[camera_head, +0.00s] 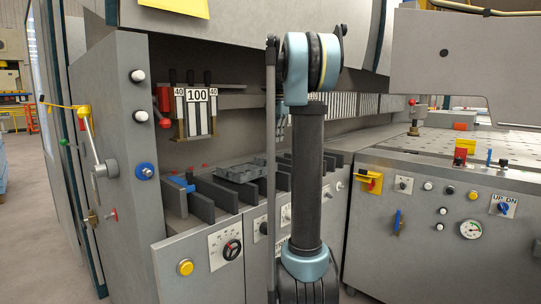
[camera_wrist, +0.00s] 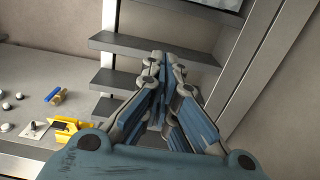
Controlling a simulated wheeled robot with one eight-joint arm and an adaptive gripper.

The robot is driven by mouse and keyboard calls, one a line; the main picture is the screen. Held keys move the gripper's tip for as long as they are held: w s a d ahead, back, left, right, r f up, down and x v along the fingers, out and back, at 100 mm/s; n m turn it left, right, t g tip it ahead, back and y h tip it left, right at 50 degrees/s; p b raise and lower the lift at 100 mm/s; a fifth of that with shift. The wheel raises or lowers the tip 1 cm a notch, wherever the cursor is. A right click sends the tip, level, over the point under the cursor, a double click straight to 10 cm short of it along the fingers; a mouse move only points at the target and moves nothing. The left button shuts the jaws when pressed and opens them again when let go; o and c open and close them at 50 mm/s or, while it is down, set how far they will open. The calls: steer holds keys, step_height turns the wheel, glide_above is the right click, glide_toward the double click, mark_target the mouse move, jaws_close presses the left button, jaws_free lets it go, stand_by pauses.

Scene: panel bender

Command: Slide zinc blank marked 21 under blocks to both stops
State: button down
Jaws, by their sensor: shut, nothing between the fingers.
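My gripper (camera_wrist: 160,62) is shut and empty in the wrist view, its blue fingers together in front of dark grey bars. In the head view my arm's links cover the middle and I cannot make out the gripper. A mottled grey plate (camera_head: 240,172) lies flat on the dark bars in the head view; it may be the zinc blank, but no 21 is readable. Clamping blocks marked 40, 100, 40 (camera_head: 196,112) hang above and behind it. A strip of grey sheet shows at the wrist view's top edge (camera_wrist: 205,3). I cannot make out the stops.
Dark upright bars (camera_head: 214,193) form a slotted rack at the machine's front. A panel with a yellow button (camera_head: 185,267) is below. A perforated table (camera_head: 455,143) stands right. A yellow-handled lever (camera_head: 88,125) projects left. Wrist view: a yellow switch (camera_wrist: 72,126) at left.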

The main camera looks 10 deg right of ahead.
steer(key=s+a+f, duration=0.2)
steer(key=a+f, duration=0.2)
steer(key=f, duration=0.5)
steer(key=shift+s+f, duration=0.2)
steer(key=shift+f, duration=0.15)
